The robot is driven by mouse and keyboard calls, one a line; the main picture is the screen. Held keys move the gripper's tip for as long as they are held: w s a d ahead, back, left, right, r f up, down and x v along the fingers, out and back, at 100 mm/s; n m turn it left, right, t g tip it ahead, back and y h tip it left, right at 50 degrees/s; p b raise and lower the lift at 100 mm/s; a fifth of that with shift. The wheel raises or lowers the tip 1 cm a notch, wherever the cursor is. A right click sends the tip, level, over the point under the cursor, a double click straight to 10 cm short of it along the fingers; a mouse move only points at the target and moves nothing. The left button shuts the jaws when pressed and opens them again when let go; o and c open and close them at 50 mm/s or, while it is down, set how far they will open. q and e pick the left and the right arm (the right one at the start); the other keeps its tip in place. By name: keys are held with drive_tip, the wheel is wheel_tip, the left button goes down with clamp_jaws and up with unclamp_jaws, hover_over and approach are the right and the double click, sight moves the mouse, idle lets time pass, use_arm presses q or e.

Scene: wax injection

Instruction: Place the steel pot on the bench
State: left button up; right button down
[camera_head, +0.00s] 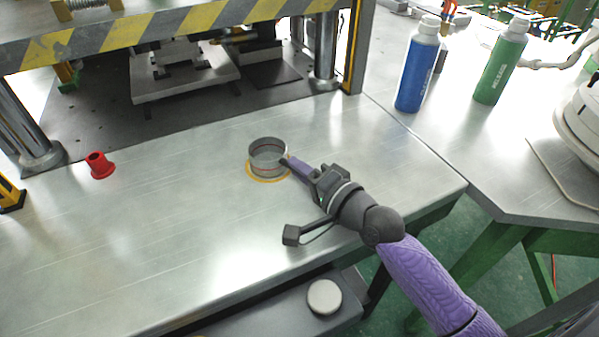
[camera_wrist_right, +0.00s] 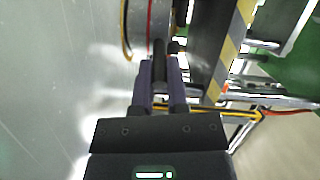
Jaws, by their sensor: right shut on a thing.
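The steel pot (camera_head: 268,157) is a short, open cylinder with a thin red line around it. It appears upright on the metal bench (camera_head: 150,235), within a yellow ring (camera_head: 268,179) on the surface. My right gripper (camera_head: 287,161) reaches in from the lower right and is shut on the pot's near right side. In the right wrist view the pot (camera_wrist_right: 133,28) is at the top, cut off by the frame, and the gripper's purple fingers (camera_wrist_right: 159,72) meet it. Whether the pot's base touches the bench is hard to tell. My left gripper is not in view.
A red funnel-like part (camera_head: 99,165) stands on the bench at left. A press with a striped bar (camera_head: 130,32) is behind. Blue (camera_head: 417,68) and green (camera_head: 500,65) bottles stand on the right table. A round white button (camera_head: 324,297) is below the bench's front edge.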

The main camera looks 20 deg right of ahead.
drive_tip(key=c, duration=1.1)
unclamp_jaws()
drive_tip(key=shift+f, duration=0.1)
drive_tip(key=o, duration=0.5)
drive_tip(key=shift+c, duration=0.2)
drive_tip(key=shift+s+r, duration=0.1)
drive_tip(key=shift+r, duration=0.1)
drive_tip(key=p+v, duration=0.1)
drive_tip(key=v, duration=1.1)
